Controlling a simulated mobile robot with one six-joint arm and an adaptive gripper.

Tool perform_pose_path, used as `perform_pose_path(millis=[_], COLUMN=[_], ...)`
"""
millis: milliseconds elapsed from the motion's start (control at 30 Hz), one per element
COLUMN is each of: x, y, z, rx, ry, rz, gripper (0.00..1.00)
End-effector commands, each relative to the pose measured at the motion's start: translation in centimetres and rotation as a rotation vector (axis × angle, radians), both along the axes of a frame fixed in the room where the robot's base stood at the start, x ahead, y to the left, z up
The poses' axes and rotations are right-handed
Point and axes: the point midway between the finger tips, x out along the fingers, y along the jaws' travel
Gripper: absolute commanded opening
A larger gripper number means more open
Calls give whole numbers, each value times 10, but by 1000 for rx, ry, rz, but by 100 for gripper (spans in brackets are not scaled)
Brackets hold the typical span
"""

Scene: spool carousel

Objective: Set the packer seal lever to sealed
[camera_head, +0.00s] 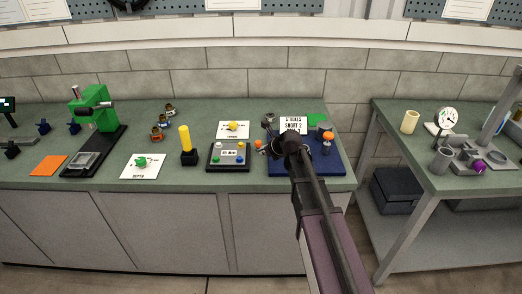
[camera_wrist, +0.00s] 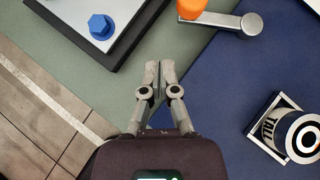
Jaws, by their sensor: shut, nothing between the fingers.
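In the wrist view, a grey lever arm with an orange knob (camera_wrist: 192,8) lies over the blue mat (camera_wrist: 225,85). Its knob end is at the left and its round pivot (camera_wrist: 252,23) at the right. No position marking for it is legible. The orange knob (camera_head: 258,143) also shows in the head view, at the left edge of the blue mat (camera_head: 340,168). My gripper (camera_wrist: 158,65) is shut and empty. In the wrist view its fingertips appear below and left of the knob, apart from it. In the head view my arm hides part of the mat and the fingers.
A control box (camera_head: 228,168) with coloured buttons sits left of the mat. A cylinder marked TALL (camera_wrist: 302,138) stands by a square frame at right in the wrist view. Another orange knob (camera_head: 328,136) and a sign (camera_head: 293,124) stand on the mat's far side.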

Motion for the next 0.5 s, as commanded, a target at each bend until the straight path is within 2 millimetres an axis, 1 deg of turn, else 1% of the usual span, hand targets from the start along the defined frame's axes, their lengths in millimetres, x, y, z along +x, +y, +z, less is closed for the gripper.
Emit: perform_pose_path(millis=[33, 500], x=[-6, -43], y=[-1, -12], z=[11, 49], rx=[0, 1], ry=[0, 0], rz=[0, -1], gripper=[0, 0])
